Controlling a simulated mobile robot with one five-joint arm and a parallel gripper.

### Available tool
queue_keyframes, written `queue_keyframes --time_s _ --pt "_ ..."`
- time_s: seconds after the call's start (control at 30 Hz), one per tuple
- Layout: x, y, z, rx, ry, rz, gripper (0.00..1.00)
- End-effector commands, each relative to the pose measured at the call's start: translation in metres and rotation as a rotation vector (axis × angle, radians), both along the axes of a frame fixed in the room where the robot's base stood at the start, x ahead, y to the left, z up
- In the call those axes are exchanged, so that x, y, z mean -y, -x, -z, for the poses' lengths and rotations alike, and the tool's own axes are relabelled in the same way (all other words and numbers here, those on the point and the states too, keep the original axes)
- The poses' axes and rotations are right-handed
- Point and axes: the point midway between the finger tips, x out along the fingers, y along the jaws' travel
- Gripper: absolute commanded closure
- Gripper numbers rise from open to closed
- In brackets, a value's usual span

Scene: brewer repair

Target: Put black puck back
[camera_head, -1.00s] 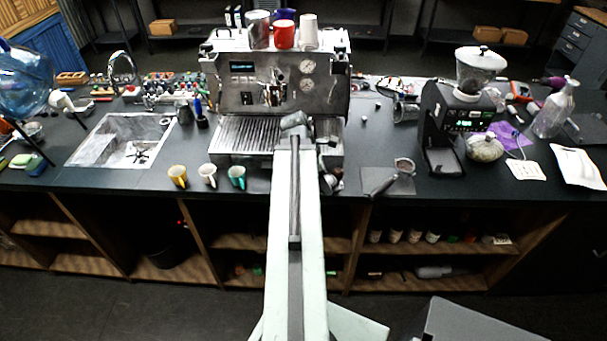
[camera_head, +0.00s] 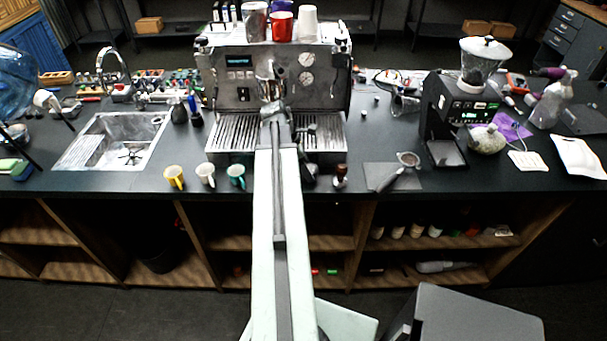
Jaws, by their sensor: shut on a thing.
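My gripper (camera_head: 272,108) is at the far end of my pale arm, in front of the espresso machine (camera_head: 316,90) below its brew group. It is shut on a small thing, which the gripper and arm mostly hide. I cannot make out its shape or colour, and I see no black puck clearly elsewhere. The ribbed drip tray (camera_head: 235,131) lies below and to the left of the gripper. The machine's steel front shows a small display and two gauges.
Yellow, white and teal cups (camera_head: 205,175) stand at the counter's front edge. The grinder (camera_head: 455,110) stands further right, the sink (camera_head: 120,140) left. Cups stand on the machine top.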

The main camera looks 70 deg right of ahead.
Motion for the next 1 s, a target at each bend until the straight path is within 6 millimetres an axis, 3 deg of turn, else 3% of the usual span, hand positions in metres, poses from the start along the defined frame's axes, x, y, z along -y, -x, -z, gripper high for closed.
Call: queue_keyframes --time_s 0.03,0.07,0.43,0.47,0.5,0.83,1.0 --pt "0.001 0.004 0.019 -0.001 0.001 0.005 1.00" --pt "0.001 0.005 0.021 -0.001 0.000 0.007 1.00" --pt "0.002 0.006 0.021 -0.001 0.000 0.010 1.00" --pt "0.002 0.006 0.021 -0.001 0.000 0.010 0.37" --pt "0.002 0.007 0.020 -0.001 0.000 0.010 0.30" --pt "0.002 0.007 0.018 -0.001 0.001 0.011 0.30" --pt "0.000 0.004 0.004 -0.001 0.001 0.011 0.30"
